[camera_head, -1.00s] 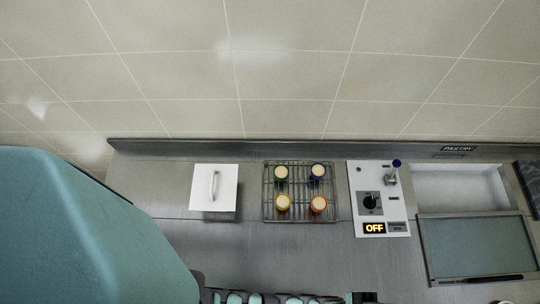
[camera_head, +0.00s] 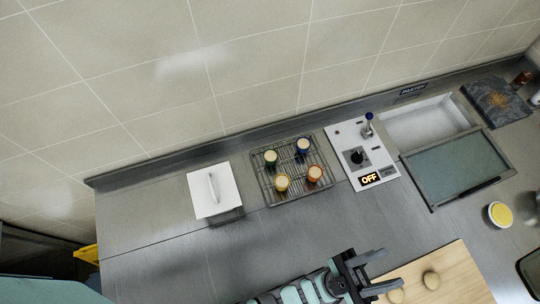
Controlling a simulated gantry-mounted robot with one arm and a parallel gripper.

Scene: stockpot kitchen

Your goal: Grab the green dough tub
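The green dough tub (camera_head: 270,158) stands on a wire rack (camera_head: 264,193) at the back of the counter, in the rack's back left spot. It has a pale top. My gripper (camera_head: 393,268) is at the bottom of the picture, over the counter's front part, well to the right and front of the tub. Its two dark fingers are apart, pointing right, with nothing visible between them.
Blue (camera_head: 303,146), yellow (camera_head: 282,184) and orange (camera_head: 314,174) tubs share the rack. Left is a white handled box (camera_head: 214,190); right is a control panel (camera_head: 361,155) reading OFF. A wooden board (camera_head: 450,275) with dough rounds lies beside my gripper.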

